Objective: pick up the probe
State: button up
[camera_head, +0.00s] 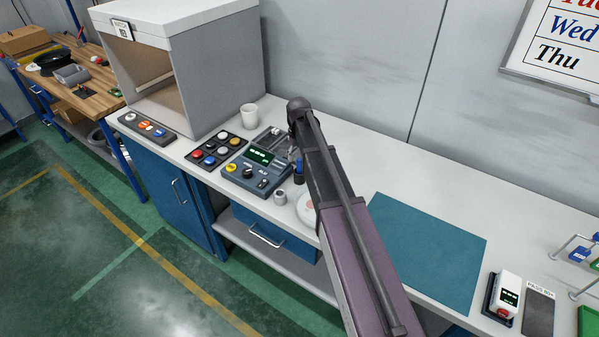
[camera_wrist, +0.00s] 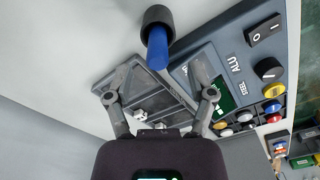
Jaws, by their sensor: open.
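The probe (camera_wrist: 157,42) shows in the wrist view as a short blue cylinder with a thick black end, at the upper middle. In the head view a small blue and black piece (camera_head: 299,173) just right of the control box looks like the same probe, close beside my arm. My gripper (camera_wrist: 163,68) is open, its two grey fingers spread wide with the blue part in line with the gap between their tips. I cannot tell how far beyond the tips it is. In the head view my arm hides most of the gripper (camera_head: 293,150).
The control box (camera_head: 256,168) with dials and a green display is beside the probe. A grey tray (camera_wrist: 150,100) lies behind the fingers. A button panel (camera_head: 216,149), white cup (camera_head: 249,115) and small metal cylinder (camera_head: 280,197) stand nearby. The teal mat (camera_head: 425,250) is clear.

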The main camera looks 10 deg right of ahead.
aim_at(299, 166)
jog(key=shift+f, duration=0.1)
jog(key=shift+d+f+b, duration=0.1)
jog(key=shift+f+b, duration=2.4)
jog(key=shift+b, duration=0.15)
grip_shut()
